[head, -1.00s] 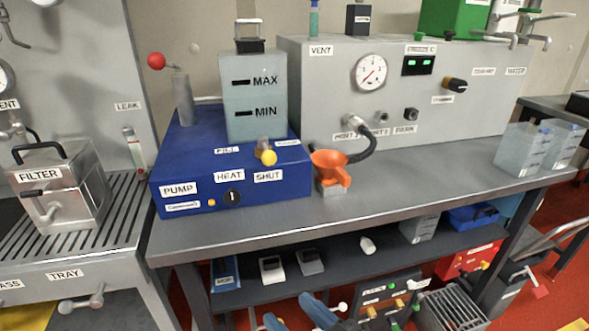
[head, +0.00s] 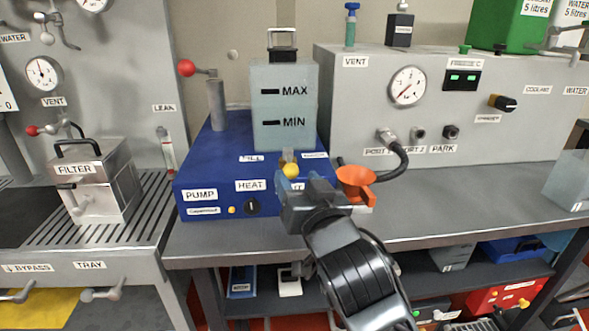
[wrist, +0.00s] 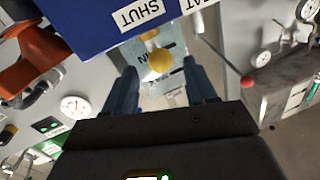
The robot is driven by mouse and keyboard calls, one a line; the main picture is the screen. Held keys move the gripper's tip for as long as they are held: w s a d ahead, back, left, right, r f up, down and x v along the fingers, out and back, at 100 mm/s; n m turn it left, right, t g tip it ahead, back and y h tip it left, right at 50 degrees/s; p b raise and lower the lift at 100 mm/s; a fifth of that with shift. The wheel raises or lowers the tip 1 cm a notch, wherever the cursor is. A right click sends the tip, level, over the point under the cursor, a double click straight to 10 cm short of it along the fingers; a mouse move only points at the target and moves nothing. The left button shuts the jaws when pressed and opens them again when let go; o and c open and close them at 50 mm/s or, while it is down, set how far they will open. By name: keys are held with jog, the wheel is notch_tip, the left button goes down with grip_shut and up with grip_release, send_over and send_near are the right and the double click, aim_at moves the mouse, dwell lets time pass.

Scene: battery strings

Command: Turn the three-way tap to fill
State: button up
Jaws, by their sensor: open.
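The three-way tap (head: 289,157) is on the blue pump unit (head: 200,170), in front of the clear tank (head: 284,108). Its yellow knob (head: 291,171) points toward the front, on the side of the SHUT label. The FILL label (head: 250,159) is left of the tap. My gripper (head: 305,186) is just in front of the knob and covers most of the SHUT label. In the wrist view my gripper (wrist: 163,82) is open. The yellow knob (wrist: 160,60) shows between the fingers, apart from both. The SHUT label (wrist: 137,14) shows upside down there.
A lever with a red ball (head: 187,68) rises at the unit's back left.

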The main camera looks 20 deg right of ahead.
aim_at(293, 175)
jog(key=shift+w+d, duration=0.15)
jog(key=shift+w, duration=1.05)
jog(key=shift+w+d, duration=0.1)
jog(key=shift+w, duration=1.05)
grip_shut()
